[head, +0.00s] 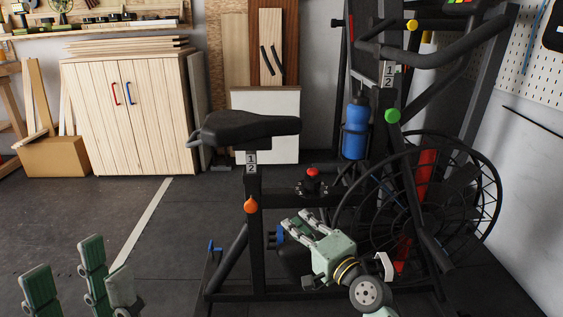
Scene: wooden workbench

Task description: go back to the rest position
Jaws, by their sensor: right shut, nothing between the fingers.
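My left gripper (66,265) shows at the bottom left corner of the head view. Its green-grey fingers point up and stand apart, with nothing between them; its base is cut off by the frame edge. My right gripper (298,221) is low in the middle, in front of the exercise bike's frame (257,240). Its fingers point up and to the left; it is shut and empty. It appears just below the red knob (312,172) and right of the orange knob (251,205). Whether it touches the bike cannot be told.
The bike has a black saddle (245,128), a blue bottle (356,128), a green knob (392,116) and a large caged fan wheel (465,190) on the right. A wooden cabinet (125,120) stands at the back left. The dark floor (170,250) between my grippers is clear.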

